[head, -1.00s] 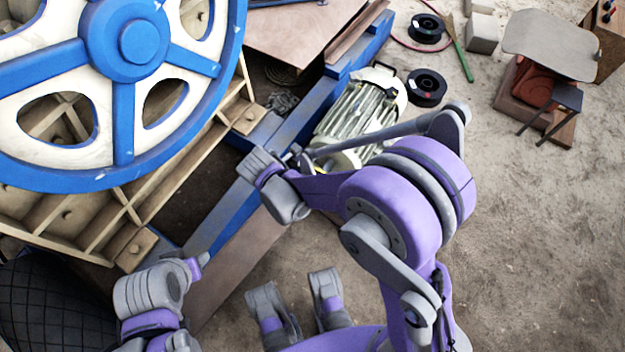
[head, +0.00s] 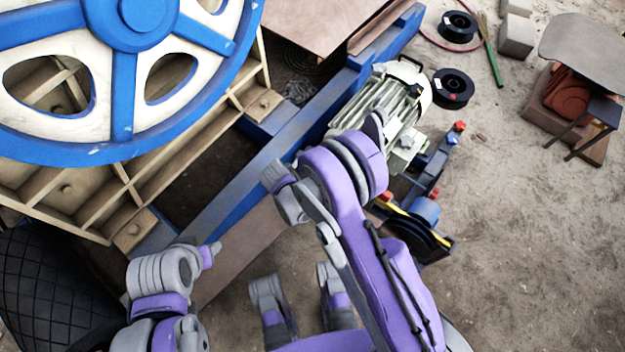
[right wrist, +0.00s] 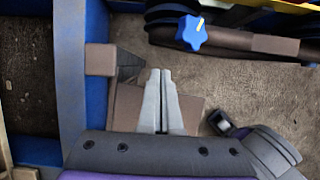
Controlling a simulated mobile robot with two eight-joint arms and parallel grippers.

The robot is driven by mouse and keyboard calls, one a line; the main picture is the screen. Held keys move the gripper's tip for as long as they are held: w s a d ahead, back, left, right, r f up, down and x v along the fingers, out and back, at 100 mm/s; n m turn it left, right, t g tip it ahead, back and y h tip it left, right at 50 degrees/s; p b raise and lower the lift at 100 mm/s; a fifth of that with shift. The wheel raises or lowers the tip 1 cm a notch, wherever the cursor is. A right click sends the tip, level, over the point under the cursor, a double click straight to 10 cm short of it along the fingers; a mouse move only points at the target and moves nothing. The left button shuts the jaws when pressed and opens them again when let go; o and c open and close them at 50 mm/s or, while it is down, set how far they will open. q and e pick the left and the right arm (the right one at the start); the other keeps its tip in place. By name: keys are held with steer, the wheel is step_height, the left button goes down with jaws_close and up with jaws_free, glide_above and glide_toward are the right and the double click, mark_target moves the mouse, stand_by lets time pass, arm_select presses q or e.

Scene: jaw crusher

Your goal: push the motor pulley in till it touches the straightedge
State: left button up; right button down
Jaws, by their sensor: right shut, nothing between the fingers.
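In the head view, a dark grooved wheel (head: 424,238), which looks like the motor pulley, sits right of my right arm, partly hidden by it. A yellow strip (head: 397,209), possibly the straightedge, lies beside it; I cannot tell if they touch. In the right wrist view, a yellow edge (right wrist: 292,6) and dark round parts (right wrist: 172,10) show at the top. My right gripper (right wrist: 161,72) is shut and empty, below and apart from them. My left arm's end (head: 208,252) is at lower left in the head view; its jaws are unclear.
A cream finned motor (head: 385,108) stands by the blue frame rail (head: 290,140). A blue star knob (right wrist: 190,33) sits on a brown bar above my right fingers. A big blue-and-white flywheel (head: 122,85) fills the upper left.

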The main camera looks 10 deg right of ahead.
arm_select(q)
steer(key=shift+s+b+x, duration=0.25)
steer(key=shift+b+x, duration=0.65)
steer(key=shift+x, duration=0.3)
arm_select(e)
steer(key=shift+w+d+f, duration=0.7)
steer(key=shift+d+f, duration=0.2)
steer(key=shift+f, duration=0.3)
steer(key=shift+w+d+f, duration=0.75)
steer(key=shift+d+f, duration=0.2)
steer(key=shift+f, duration=0.3)
steer(key=shift+w+d+f, duration=0.7)
steer(key=shift+d+f, duration=0.2)
steer(key=shift+f, duration=0.3)
arm_select(q)
steer(key=shift+f, duration=0.15)
